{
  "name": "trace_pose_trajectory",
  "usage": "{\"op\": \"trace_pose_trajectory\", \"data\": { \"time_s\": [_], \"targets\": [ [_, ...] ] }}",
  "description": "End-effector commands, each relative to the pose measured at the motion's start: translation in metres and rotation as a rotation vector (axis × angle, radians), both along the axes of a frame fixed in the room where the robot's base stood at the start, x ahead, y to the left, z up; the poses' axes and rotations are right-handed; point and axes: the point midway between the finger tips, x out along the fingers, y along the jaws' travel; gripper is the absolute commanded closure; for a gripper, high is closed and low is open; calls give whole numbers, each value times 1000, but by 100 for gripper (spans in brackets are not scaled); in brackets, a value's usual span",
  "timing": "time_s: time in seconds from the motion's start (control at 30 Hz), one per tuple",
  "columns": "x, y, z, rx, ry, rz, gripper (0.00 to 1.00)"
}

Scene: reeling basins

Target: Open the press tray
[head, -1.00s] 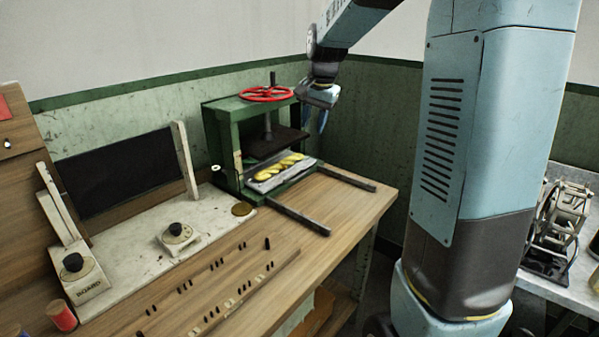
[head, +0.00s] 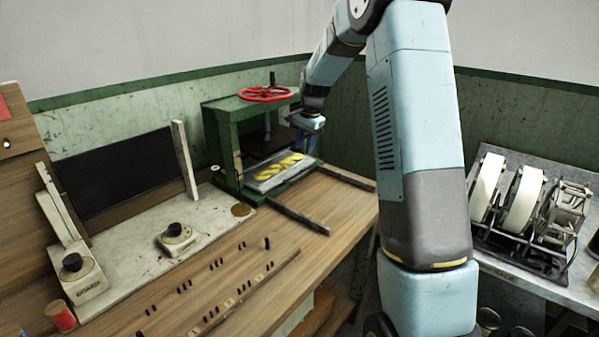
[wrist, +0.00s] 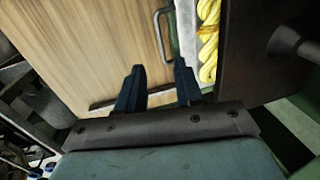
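The green press (head: 226,150) stands at the back of the wooden bench, with a red handwheel (head: 266,94) on top. Its pale press tray (head: 262,187) holds twisted yellow skeins (head: 280,166) and sits between the press sides, behind two dark rails. The tray also shows in the wrist view (wrist: 187,30), with a grey bar handle (wrist: 157,32) on its front. My gripper (head: 306,143) is low by the right front of the press. In the wrist view my gripper (wrist: 158,68) is open and empty, its fingertips near the handle's lower end. I cannot tell whether a fingertip touches it.
The dark rails (head: 300,216) stick out over the bench top (head: 330,207). A pale board with knobs (head: 125,240) and several dark pegs lie left. Machinery with white wheels (head: 525,190) stands on a grey table at right. The bench between the rails is clear.

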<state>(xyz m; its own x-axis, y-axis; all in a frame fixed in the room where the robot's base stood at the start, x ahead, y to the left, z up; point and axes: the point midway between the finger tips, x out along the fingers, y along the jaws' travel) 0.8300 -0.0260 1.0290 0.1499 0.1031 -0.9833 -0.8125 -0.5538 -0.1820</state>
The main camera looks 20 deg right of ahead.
Motion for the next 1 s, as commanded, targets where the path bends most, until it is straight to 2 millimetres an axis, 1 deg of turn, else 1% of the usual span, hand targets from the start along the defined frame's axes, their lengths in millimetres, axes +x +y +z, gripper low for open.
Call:
{"op": "trace_pose_trajectory", "data": {
  "time_s": [0.03, 0.1, 0.5, 0.7, 0.8, 1.0],
  "targets": [
    [1, 1, -10, 1, 4, 1, 64],
    [3, 2, -22, 0, 4, 0, 64],
    [13, 9, -88, 0, 3, 1, 64],
    [16, 11, -107, 0, 1, 1, 64],
    [17, 12, -111, 0, 0, 1, 64],
    [17, 12, -113, -1, -1, 1, 64]
  ]
}}
